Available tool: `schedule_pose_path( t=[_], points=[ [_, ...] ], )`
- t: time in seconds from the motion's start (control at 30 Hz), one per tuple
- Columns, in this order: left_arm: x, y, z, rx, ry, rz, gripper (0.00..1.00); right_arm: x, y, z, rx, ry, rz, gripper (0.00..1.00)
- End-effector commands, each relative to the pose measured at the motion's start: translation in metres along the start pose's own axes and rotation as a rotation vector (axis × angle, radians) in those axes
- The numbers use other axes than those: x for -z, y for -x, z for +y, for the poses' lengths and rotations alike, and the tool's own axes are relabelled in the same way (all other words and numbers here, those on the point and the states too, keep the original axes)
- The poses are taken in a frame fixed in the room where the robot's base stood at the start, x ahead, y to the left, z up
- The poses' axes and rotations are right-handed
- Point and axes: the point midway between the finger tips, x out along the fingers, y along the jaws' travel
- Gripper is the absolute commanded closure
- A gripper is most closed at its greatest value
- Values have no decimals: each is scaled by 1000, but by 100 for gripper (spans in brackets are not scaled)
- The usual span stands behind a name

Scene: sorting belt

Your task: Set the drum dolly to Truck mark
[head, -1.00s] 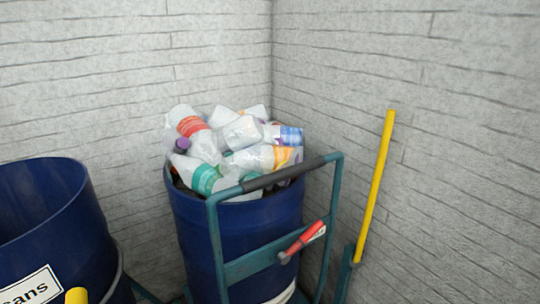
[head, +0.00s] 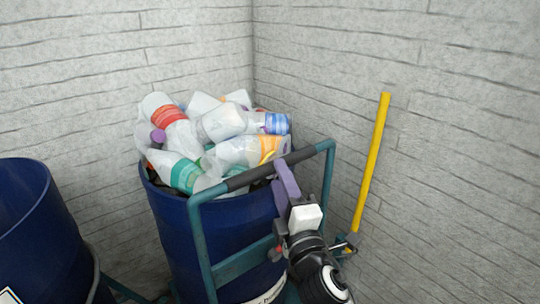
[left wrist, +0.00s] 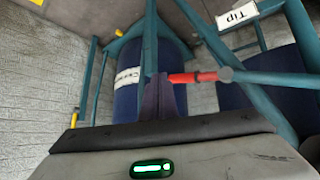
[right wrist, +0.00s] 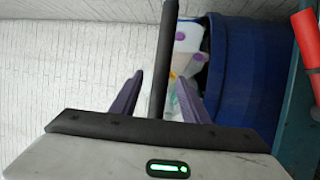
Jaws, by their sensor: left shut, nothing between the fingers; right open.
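The drum dolly has a teal frame (head: 200,245) with a dark grip bar (head: 263,172), and carries a blue drum (head: 170,220) heaped with plastic bottles (head: 215,140). My right gripper (head: 285,180) is at the grip bar. In the right wrist view the open purple fingers of my right gripper (right wrist: 160,78) stand either side of the bar (right wrist: 158,50). A red lever (right wrist: 307,50) shows at the right there. In the left wrist view my left gripper (left wrist: 158,80) is shut and empty, beside a red lever (left wrist: 193,77) on teal framework. The Truck mark is not seen.
A second blue drum (head: 35,240) stands at the left. A yellow pole (head: 372,160) rises on the right. Grey walls (head: 460,150) meet in a corner close behind the dolly. The left wrist view shows a "Tip" sign (left wrist: 238,15).

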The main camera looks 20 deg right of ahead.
Motion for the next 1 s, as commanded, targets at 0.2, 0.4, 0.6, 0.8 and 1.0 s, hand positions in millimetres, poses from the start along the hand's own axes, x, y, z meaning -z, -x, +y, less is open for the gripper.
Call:
schedule_pose_path(
  t=[0.2,0.4,0.6,0.8,1.0],
  points=[
    [11,2,-1,1,0,13,100,-1,-40,1,1,-4,-2,58],
    [8,3,-3,6,3,8,100,-1,-73,0,3,-5,-1,58],
    [4,3,-4,7,5,2,100,-1,-90,-2,4,-6,-1,58],
    [2,4,-4,7,5,-2,100,-1,-92,-2,5,-7,-1,58],
    [2,4,-3,7,5,-2,100,-1,-91,-2,5,-7,-1,75]
  ],
)
